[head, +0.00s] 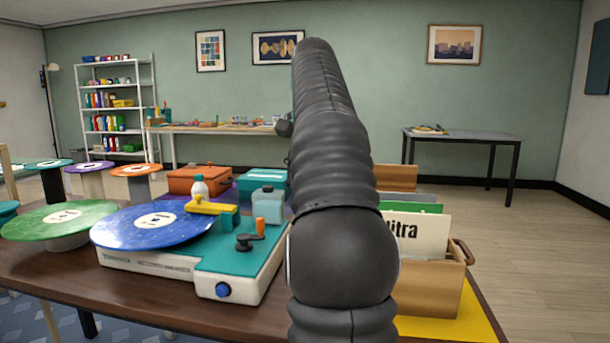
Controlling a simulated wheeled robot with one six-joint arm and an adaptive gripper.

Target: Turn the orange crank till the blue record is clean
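The blue record (135,227) lies on a white and teal record-cleaning machine (245,262) at the left of the table. Small pale specks show on its surface. A yellow arm (212,206) reaches from a teal post over the record's right edge. The orange crank handle (261,227) stands upright on a dark crank arm (247,241) on the machine's teal top, near its right side. A blue knob (222,290) is on the machine's front. My black arm rises just right of the machine. My gripper is not in view.
A green record (60,220) lies on a stand left of the blue one. A light blue container (267,205) and a white bottle (199,188) stand behind the crank. A wooden record crate (430,290) stands right of my arm. Orange (198,180) and teal boxes are behind.

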